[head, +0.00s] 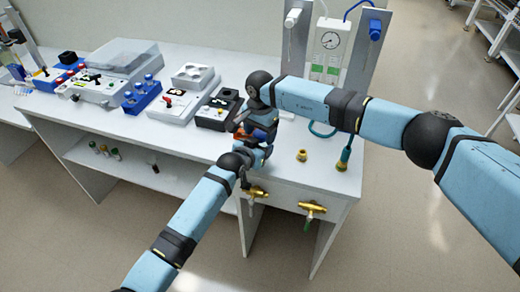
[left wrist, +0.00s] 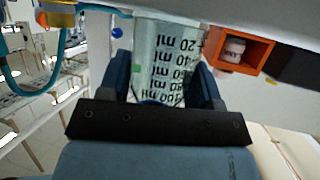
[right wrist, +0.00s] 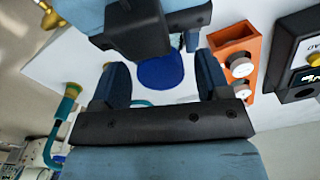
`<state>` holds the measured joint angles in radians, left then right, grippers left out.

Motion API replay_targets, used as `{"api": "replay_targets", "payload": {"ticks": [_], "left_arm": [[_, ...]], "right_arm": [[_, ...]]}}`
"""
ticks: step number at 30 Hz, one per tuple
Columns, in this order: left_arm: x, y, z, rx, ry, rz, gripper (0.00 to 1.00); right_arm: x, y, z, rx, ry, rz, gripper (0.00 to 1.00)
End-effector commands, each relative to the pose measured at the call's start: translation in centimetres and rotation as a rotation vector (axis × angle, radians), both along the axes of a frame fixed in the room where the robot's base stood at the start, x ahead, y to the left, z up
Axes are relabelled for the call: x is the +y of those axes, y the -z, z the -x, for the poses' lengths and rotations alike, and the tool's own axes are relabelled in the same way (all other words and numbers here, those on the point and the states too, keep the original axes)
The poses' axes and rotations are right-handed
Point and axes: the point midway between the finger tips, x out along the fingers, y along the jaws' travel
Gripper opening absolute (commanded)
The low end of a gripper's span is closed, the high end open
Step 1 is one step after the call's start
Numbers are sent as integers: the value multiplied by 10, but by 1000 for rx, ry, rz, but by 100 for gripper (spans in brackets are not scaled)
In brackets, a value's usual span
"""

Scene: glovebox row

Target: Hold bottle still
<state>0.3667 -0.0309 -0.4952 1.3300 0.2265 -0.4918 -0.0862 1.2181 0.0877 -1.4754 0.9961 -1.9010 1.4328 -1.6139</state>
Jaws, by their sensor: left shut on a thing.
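The bottle (left wrist: 165,55) is clear, with black millilitre graduations that read upside down in the left wrist view. My left gripper (left wrist: 163,82) is shut on it, one blue finger on each side. In the right wrist view a round blue disc (right wrist: 160,72), apparently the bottle's cap, shows between the fingers of my right gripper (right wrist: 158,88). These fingers are wide apart and appear clear of it. In the head view my arms meet over the bench and mostly hide the bottle.
An orange holder (right wrist: 234,52) with white-capped vials stands close beside the bottle. A black-topped device (head: 217,110) is to the left. Brass fittings (head: 302,155) and a teal hose (head: 344,157) are to the right. Brass valves (head: 312,208) stick out from the bench front.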

Motion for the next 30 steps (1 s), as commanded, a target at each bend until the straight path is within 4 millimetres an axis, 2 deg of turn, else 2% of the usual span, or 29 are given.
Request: {"api": "replay_targets", "payload": {"ticks": [5,15,23,24,26,30], "left_arm": [[0,0,0,0,0,0,0],[0,0,0,0,0,-1,0],[0,0,0,0,0,0,0],[0,0,0,0,0,0,0],[0,0,0,0,0,-1,0],[0,0,0,0,0,-1,0]], "right_arm": [[0,-3,0,-1,0,0,70],[0,-43,0,-1,-2,0,70],[0,-45,0,0,-1,0,70],[0,-45,0,0,-1,0,65],[1,-46,1,1,1,-1,65],[5,-58,2,2,26,-6,65]]}}
